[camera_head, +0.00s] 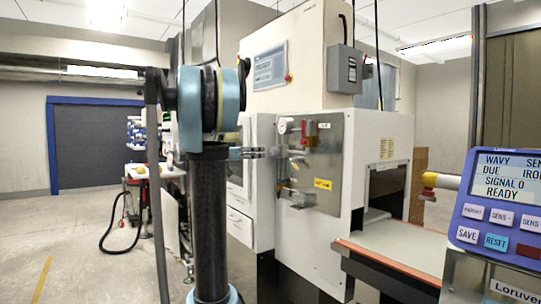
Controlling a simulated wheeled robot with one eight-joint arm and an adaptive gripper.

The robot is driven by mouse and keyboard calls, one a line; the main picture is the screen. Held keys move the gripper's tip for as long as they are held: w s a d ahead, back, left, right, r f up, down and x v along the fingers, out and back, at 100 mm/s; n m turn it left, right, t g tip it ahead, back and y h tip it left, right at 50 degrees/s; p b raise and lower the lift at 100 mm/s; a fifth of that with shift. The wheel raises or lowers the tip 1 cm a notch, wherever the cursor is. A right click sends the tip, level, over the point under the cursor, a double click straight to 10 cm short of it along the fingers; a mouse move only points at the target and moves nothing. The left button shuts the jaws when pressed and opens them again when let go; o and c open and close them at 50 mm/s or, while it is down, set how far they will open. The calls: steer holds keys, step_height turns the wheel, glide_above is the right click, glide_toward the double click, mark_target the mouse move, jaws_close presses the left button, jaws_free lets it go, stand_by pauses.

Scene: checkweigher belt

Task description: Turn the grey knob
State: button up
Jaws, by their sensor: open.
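My gripper (284,153) reaches right from my teal and black arm, its slim fingers level in front of the grey metal panel (330,160) on the cream machine. The fingers look open, with nothing seen between them. Small fittings sit on this panel: a round white gauge (284,126), a red valve part (309,130) and a metal fitting (298,198) lower down. I cannot clearly pick out the grey knob; it may be among the small parts at the fingertips, partly hidden by them. Whether the fingers touch anything is too small to tell.
A conveyor belt (400,240) with an orange edge runs out of the machine's opening at the right. A blue control panel (497,215) stands in the right foreground. A grey box (344,69) juts out above. Open floor (75,255) lies at the left.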

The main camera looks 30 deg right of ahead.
mark_target(271, 151)
steer(key=d, duration=0.9)
steer(key=shift+w+d, duration=0.2)
steer(key=shift+w, duration=0.15)
steer(key=c, duration=1.1)
